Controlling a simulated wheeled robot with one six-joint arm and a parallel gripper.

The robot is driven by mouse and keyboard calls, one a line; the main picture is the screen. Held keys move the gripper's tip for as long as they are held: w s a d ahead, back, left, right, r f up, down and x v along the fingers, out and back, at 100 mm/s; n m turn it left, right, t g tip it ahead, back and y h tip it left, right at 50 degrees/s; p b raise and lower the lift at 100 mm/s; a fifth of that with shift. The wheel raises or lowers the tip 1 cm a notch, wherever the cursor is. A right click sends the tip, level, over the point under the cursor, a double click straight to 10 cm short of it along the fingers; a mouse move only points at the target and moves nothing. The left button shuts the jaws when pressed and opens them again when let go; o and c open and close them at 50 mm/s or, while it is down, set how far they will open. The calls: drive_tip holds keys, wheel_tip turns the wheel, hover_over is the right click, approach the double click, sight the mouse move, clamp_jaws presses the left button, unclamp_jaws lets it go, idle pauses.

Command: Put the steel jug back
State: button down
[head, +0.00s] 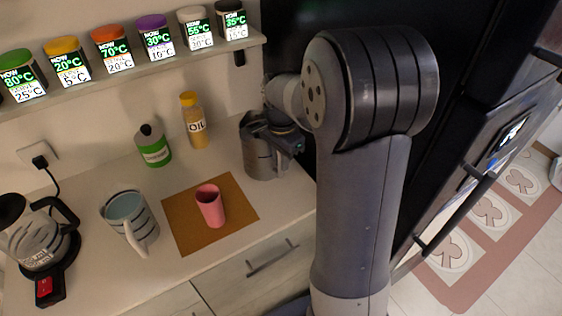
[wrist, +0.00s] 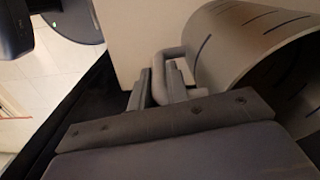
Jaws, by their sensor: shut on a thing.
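The steel jug (head: 258,150) is a grey metal cylinder at the right end of the counter, by the dark tall unit. In the wrist view its open top and wall (wrist: 240,40) fill the upper right, with dark marks inside. My gripper (head: 292,145) is at the jug's right side in the head view. In the wrist view my gripper (wrist: 155,88) is shut on the jug's handle (wrist: 176,72). The jug looks upright. Its base appears at counter level, but I cannot tell whether it touches. My arm hides part of its right side.
A pink cup (head: 210,206) stands on a brown mat (head: 180,222). Spice dispensers line the shelf (head: 130,72). Counter left of the jug is free.

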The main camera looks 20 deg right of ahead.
drive_tip(key=shift+f, duration=0.55)
drive_tip(key=shift+f, duration=0.2)
drive_tip(key=c, duration=1.4)
unclamp_jaws()
drive_tip(key=shift+o, duration=0.2)
wheel_tip(320, 180, up, 12)
drive_tip(key=shift+r, duration=0.15)
